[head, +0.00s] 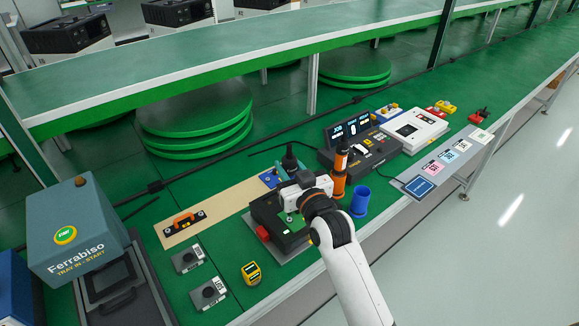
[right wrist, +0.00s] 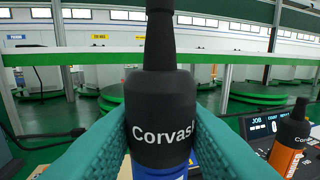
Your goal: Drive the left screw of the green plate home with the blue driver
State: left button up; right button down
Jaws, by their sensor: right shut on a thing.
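My right gripper (head: 289,174) is shut on the blue driver (head: 289,158), held upright above the dark work fixture. In the right wrist view the driver (right wrist: 160,115) has a black body lettered "Corvas", a narrow black neck and a blue part at the bottom. The teal fingers of the right gripper (right wrist: 162,142) press on both its sides. The green plate (head: 291,217) shows only in part, in the black fixture (head: 270,212) under my right wrist. Its left screw and the driver's tip are hidden. My left gripper is not in view.
An orange driver (head: 340,168) stands close right of my wrist, beside an empty-looking blue cup (head: 360,201). A console with a lit display (head: 350,130) stands behind. A tan mat (head: 225,210) with an orange-handled tool (head: 185,220) lies left. A yellow gauge (head: 251,273) lies in front.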

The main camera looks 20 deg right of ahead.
aim_at(290, 153)
jog(key=shift+f+p, duration=0.1)
jog(key=shift+p, duration=0.2)
dwell(0.6)
jog(key=shift+f+b, duration=0.3)
jog(key=shift+f, duration=0.35)
dwell(0.6)
notch_tip(290, 153, up, 6)
jog(key=p, duration=0.6)
jog(key=shift+r+p, duration=0.1)
jog(key=shift+p, duration=0.25)
